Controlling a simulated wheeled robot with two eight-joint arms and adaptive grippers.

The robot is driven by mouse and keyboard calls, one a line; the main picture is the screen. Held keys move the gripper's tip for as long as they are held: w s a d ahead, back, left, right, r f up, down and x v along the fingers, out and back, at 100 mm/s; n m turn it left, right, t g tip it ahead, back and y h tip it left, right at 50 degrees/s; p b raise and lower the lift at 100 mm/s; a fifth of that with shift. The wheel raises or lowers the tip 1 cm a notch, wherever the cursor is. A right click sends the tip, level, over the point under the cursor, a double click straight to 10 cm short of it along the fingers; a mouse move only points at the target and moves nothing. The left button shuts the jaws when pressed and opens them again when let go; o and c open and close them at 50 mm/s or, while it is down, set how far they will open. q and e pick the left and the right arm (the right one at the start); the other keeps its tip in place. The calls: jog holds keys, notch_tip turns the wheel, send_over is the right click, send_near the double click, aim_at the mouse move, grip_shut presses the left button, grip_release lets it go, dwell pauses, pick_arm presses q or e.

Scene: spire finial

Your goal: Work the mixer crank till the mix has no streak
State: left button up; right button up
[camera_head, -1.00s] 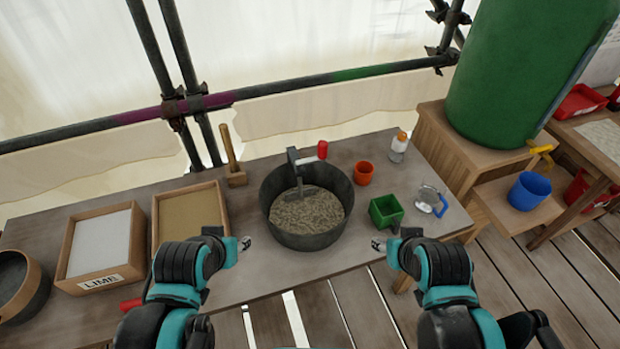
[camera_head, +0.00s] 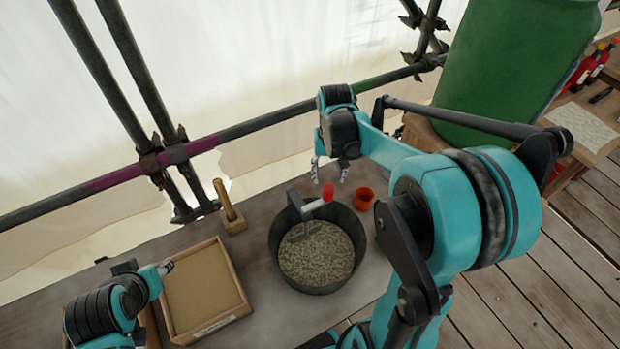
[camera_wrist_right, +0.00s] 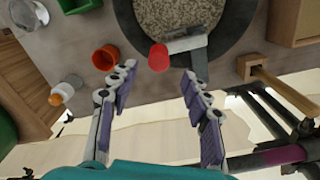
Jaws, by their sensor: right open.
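The mixer is a dark round tub (camera_head: 353,222) on the table. It holds a grainy grey-beige mix (camera_head: 318,257), with no clear streak that I can make out. Its grey crank (camera_head: 301,208) ends in a red handle (camera_head: 328,192) near the tub's back rim. My right gripper (camera_head: 330,172) is open just above and behind the red handle. In the right wrist view the red handle (camera_wrist_right: 158,57) lies ahead of and between the open fingers (camera_wrist_right: 155,85), not gripped. My left gripper (camera_head: 166,268) is at the sand tray, its finger opening unclear.
An orange cup (camera_head: 363,198) stands right of the tub. A wooden tray of sand (camera_head: 205,288) and a wooden block with an upright handle (camera_head: 232,220) are to the left. A scaffold rail (camera_head: 260,122) runs behind the table; a green barrel (camera_head: 510,70) stands at right.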

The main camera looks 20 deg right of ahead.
aim_at(329, 187)
notch_tip(329, 187, down, 7)
jog(key=shift+r+b, duration=0.2)
jog(key=shift+b, duration=0.75)
jog(key=shift+s+f, duration=0.15)
jog(key=shift+f, duration=0.25)
jog(key=shift+c, duration=0.4)
grip_shut()
